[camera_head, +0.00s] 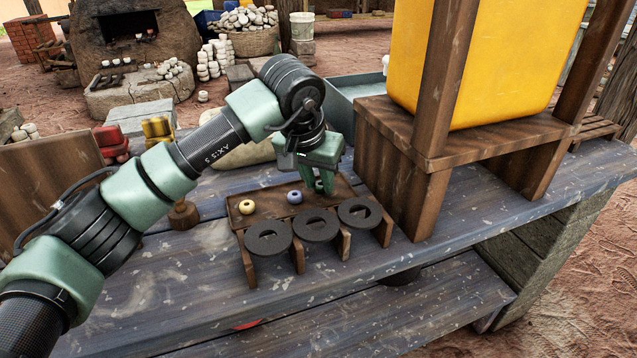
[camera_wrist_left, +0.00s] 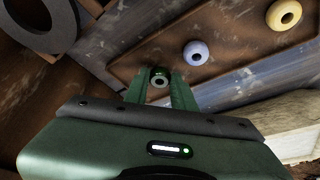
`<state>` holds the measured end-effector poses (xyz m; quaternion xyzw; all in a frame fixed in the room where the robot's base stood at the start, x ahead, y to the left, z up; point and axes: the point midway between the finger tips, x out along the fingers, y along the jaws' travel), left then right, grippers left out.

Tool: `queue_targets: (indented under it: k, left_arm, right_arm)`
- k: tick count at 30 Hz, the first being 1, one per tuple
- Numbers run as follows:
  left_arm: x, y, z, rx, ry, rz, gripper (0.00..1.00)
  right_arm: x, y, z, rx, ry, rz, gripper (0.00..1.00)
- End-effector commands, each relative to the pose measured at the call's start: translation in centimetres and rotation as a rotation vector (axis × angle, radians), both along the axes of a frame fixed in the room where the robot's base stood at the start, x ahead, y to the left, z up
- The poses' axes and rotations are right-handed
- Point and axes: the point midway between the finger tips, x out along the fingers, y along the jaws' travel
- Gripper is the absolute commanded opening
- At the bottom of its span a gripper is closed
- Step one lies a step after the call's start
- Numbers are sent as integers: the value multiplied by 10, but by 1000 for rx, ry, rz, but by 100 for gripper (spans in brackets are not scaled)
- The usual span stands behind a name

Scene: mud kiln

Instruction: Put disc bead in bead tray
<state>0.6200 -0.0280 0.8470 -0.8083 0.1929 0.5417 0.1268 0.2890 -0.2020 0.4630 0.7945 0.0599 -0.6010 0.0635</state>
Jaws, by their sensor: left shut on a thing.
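My left gripper (camera_head: 320,184) points down over the right part of the brown wooden bead tray (camera_head: 270,204). It is shut on a small greenish bead (camera_wrist_left: 160,82), whose hole shows between the fingers in the left wrist view. Whether this bead touches the tray floor I cannot tell. A pale yellow bead (camera_head: 247,207) lies at the tray's left, and a blue-violet bead (camera_head: 294,197) lies between it and my gripper. Both also show in the wrist view, as a cream bead (camera_wrist_left: 284,14) and a blue bead (camera_wrist_left: 196,53). My right gripper is out of view.
A wooden stand (camera_head: 405,170) with a yellow tank (camera_head: 490,60) rises close on the right. A wooden piece (camera_head: 183,214) stands left of the tray. The bench front is clear.

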Motion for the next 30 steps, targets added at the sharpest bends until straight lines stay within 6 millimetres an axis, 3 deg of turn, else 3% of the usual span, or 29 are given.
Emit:
queue_targets:
  k: [12, 13, 15, 26, 30]
  left_arm:
    - [0, 0, -7, -1, -2, 0, 0]
    - [0, 0, -7, -1, -2, 0, 31]
    - [0, 0, -6, -1, -2, 0, 47]
    - [0, 0, -5, -1, -2, 0, 47]
    - [-4, 2, 12, -2, -6, -1, 47]
  right_arm:
    - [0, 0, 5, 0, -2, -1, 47]
    - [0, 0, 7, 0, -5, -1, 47]
    - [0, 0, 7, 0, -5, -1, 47]
    - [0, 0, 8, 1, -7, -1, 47]
    - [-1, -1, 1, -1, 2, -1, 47]
